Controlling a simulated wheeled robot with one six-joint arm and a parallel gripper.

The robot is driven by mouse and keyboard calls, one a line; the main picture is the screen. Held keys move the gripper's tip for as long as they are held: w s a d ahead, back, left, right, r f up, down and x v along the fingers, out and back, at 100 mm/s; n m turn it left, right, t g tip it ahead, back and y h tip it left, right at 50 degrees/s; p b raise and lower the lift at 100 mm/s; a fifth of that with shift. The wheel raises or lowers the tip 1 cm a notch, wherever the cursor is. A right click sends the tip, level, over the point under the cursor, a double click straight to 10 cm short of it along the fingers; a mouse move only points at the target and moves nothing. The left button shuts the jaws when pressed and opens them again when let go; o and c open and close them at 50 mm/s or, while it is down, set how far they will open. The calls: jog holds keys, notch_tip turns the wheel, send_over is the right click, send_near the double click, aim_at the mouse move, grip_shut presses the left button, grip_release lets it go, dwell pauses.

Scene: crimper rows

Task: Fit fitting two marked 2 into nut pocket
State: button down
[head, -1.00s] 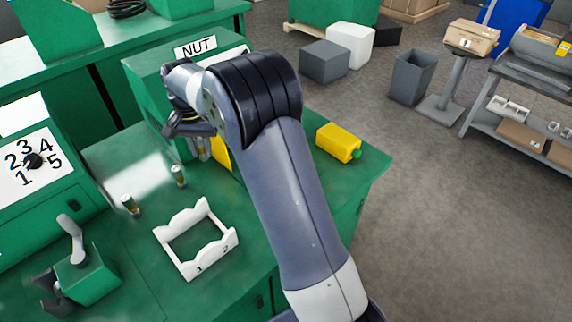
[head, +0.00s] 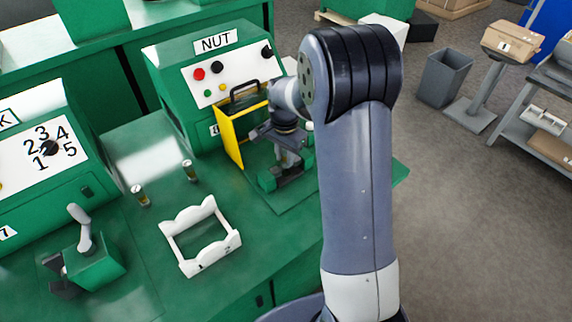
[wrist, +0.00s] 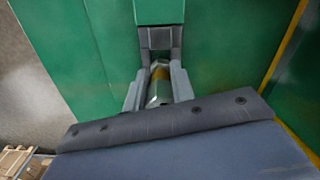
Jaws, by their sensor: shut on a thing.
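My gripper (head: 288,158) is shut on a metal fitting (wrist: 159,83) with a brass-coloured band, seen between the two grey fingers in the wrist view. No number shows on it. The nut machine (head: 168,75), labelled NUT, stands behind with its yellow guard (head: 230,135) beside the gripper. A dark grey nut pocket (wrist: 160,40) below a green block lies just beyond the fitting in the wrist view. In the head view the gripper hangs over this grey and green holder (head: 267,181). I cannot tell whether fitting and pocket touch.
A white rack (head: 172,246) marked 1 and 2 stands on the green bench, apparently empty. Two small fittings (head: 140,196) (head: 190,171) stand behind it. A lever press (head: 95,266) is at front left, a dial panel (head: 35,150) at left. My arm hides the bench's right side.

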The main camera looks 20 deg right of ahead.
aim_at(285, 163)
jog(key=shift+f, duration=2.05)
jog(key=shift+f, duration=0.1)
jog(key=c, duration=1.2)
grip_release()
notch_tip(285, 163, up, 12)
jog(key=shift+r, duration=0.15)
jog(key=shift+f, duration=4.25)
